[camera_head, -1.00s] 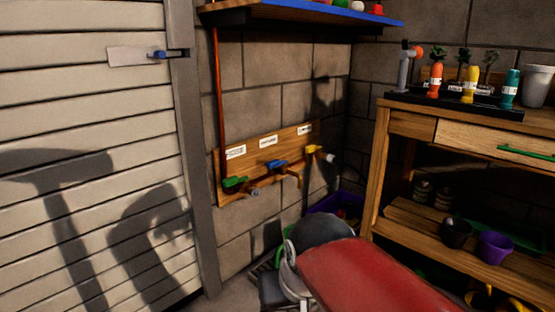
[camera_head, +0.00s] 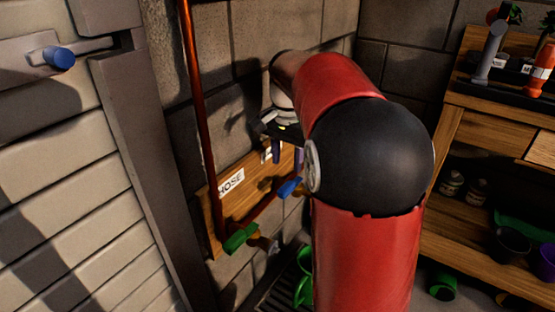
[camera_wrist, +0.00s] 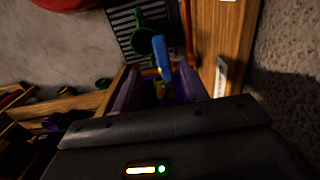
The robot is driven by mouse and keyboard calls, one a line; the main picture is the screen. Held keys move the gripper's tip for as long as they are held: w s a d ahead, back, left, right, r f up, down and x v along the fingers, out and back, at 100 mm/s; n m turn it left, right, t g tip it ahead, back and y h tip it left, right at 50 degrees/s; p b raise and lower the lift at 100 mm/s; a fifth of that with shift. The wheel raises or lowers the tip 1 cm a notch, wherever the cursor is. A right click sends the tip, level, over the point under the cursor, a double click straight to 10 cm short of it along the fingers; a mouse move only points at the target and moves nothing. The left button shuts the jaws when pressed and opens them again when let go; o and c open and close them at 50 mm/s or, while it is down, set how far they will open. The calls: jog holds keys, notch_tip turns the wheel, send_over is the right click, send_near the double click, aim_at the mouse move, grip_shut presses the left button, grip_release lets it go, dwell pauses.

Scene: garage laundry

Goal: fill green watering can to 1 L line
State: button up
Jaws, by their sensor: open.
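The green watering can (camera_head: 304,284) is partly hidden behind my arm in the head view. In the wrist view the can (camera_wrist: 143,40) stands on a dark slatted grate, seen from above. The blue tap lever (camera_head: 290,187) sits on a wooden board. In the wrist view the lever (camera_wrist: 162,58) lies in line with the gap between my fingers; contact cannot be told. My gripper (camera_wrist: 158,88) is open and points down just above the blue lever. The can's 1 L line and any water inside are not visible.
A green tap lever (camera_head: 240,237) sits left of the blue one under a HOSE label (camera_head: 231,182). A copper pipe (camera_head: 192,110) runs up the wall. A wooden workbench (camera_head: 505,127) with bottles and pots stands at right. A panelled door (camera_head: 60,190) is at left.

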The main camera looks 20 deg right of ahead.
aim_at(286, 186)
jog(key=shift+w+d+f, duration=0.1)
jog(key=shift+w+f, duration=0.1)
jog(key=shift+w, duration=0.05)
notch_tip(286, 186, down, 7)
jog(key=shift+s+f+b, duration=0.1)
jog(key=shift+f+b, duration=0.1)
jog(key=shift+b, duration=0.75)
grip_shut()
